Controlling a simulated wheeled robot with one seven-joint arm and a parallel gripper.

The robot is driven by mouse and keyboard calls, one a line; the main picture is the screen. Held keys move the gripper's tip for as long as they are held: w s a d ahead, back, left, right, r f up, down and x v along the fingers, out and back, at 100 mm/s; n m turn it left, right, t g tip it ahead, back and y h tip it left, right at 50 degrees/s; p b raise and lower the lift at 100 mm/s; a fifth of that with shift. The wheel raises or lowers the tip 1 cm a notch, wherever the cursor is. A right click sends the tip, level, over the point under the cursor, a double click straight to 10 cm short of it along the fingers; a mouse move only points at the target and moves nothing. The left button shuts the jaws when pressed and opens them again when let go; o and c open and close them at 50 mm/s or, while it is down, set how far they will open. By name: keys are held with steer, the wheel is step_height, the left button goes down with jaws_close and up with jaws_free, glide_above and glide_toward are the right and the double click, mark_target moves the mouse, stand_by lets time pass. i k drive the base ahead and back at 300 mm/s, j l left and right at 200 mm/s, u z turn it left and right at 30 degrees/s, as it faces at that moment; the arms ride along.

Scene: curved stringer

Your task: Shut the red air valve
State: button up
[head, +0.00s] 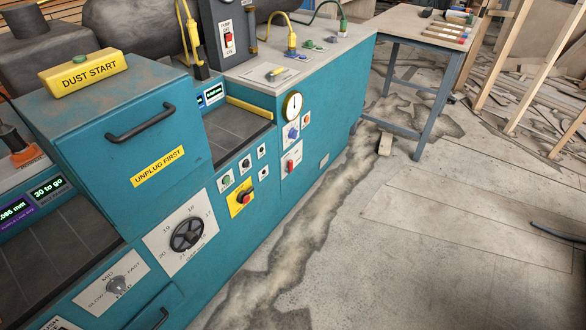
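A small red handle (290,165) sits on a white plate (297,150) on the front of the teal machine (330,100), right of the picture's middle. It is below a round white pressure gauge (292,105) and a blue knob (293,133). It appears roughly upright; its label is too small to read, so I cannot tell for certain that it is the air valve. A red knob (246,199) on a yellow plate sits lower left of it. My gripper is not in view.
A black handwheel (187,233) and a speed knob (119,285) sit on the lower front. A pump switch (228,41) stands at the back. A blue-legged table (427,32) stands at the back right. Open, stained floor (400,240) lies right of the machine.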

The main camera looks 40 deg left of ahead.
mark_target(289, 170)
steer(key=i+j, duration=0.2)
steer(key=j, duration=0.2)
steer(key=i+j, duration=0.15)
steer(key=j, duration=0.25)
steer(key=i+j, duration=0.2)
steer(key=j, duration=0.2)
steer(key=i+j, duration=0.2)
steer(key=j, duration=0.15)
steer(key=i+j, duration=0.15)
steer(key=j, duration=0.25)
steer(key=i+j, duration=0.2)
steer(key=j, duration=0.2)
steer(key=u, duration=0.05)
